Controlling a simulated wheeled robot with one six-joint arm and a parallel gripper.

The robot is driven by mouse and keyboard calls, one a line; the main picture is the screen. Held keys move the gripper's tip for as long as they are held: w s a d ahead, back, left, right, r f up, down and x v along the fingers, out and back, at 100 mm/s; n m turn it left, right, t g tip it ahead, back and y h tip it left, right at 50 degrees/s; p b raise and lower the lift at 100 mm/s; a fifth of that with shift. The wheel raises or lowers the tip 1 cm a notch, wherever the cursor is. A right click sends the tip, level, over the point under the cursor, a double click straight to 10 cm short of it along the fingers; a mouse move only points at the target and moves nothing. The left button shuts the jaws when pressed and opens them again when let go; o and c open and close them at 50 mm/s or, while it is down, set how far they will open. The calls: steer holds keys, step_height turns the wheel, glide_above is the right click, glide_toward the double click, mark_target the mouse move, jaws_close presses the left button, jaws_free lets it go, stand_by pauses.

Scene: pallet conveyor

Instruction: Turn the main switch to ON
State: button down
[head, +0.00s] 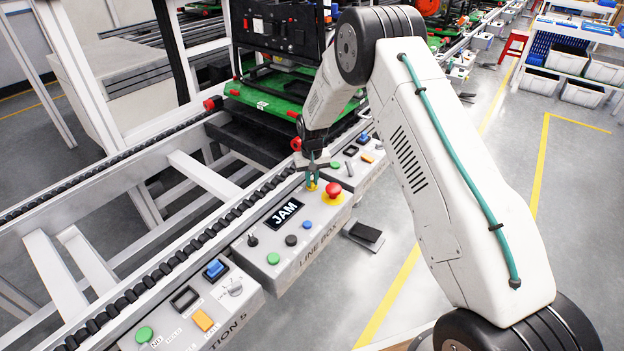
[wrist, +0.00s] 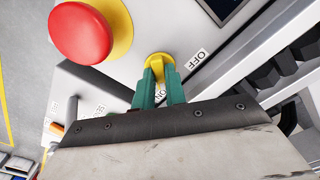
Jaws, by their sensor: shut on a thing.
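The main switch (wrist: 157,59) shows in the wrist view as a yellow round part with OFF and ON labels beside it. It sits on the grey line box (head: 306,247), whose display (head: 284,212) reads JAM. My gripper (head: 312,182) reaches down to the box's far end. In the wrist view its two green fingers (wrist: 158,84) are shut on the switch, one on each side. The fingers cover most of the handle, so I cannot tell its exact angle. The OFF label (wrist: 197,60) is right of the fingers; the ON label is partly hidden by them.
A red mushroom button (head: 333,190) on a yellow base stands close beside my gripper. The box also carries a blue button (head: 308,225), a green button (head: 273,258) and a black knob (head: 252,240). The roller conveyor runs along the left; a green pallet (head: 270,108) is behind.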

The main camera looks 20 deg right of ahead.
mark_target(312, 181)
steer(key=shift+m, duration=0.5)
steer(key=shift+r, duration=0.1)
steer(key=c, duration=1.4)
jaws_free()
steer(key=shift+c, duration=0.2)
step_height(312, 181, up, 8)
steer(key=shift+f, duration=0.15)
